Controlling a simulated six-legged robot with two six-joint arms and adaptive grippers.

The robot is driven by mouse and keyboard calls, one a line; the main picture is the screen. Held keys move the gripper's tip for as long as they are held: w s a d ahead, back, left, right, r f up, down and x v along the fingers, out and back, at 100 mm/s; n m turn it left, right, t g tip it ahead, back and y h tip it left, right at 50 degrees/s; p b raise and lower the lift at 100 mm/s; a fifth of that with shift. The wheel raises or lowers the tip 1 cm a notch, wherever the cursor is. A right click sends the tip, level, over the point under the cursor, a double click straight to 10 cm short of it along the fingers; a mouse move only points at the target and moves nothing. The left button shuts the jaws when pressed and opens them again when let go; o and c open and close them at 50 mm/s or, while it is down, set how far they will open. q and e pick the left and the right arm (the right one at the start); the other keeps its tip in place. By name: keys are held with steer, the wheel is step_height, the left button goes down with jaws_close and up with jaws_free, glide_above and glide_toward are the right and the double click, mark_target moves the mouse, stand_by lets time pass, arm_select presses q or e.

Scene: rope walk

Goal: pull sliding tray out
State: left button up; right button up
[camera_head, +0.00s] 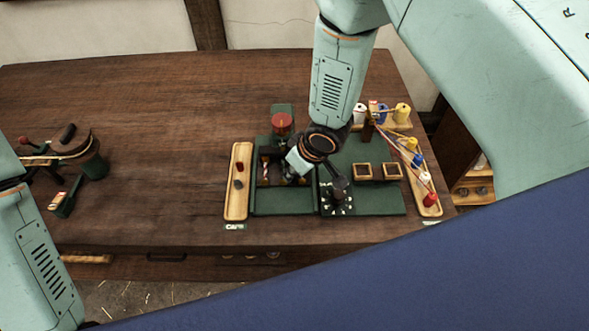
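A dark green station stands near the table's front edge, right of centre. Its left part is a shallow green tray (284,205) with a compartment of small items behind its front panel; I cannot tell for sure whether this is the sliding tray. My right arm comes down from the top right over the station. My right gripper (338,185) is low over the middle of the station, beside the tray's right side. Its dark fingers blend with the green surface, so its opening and any contact are unclear. My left arm shows at the left edge; its gripper is out of view.
A narrow wooden tray (239,202) with small pieces lies left of the station. A wooden rack (434,208) with coloured spools and strung threads stands on the right. A dark green pot (95,165) stands far left. The table (170,185) between is clear.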

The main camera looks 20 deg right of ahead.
steer(key=shift+r, duration=0.1)
jaws_close()
steer(key=shift+d, duration=0.1)
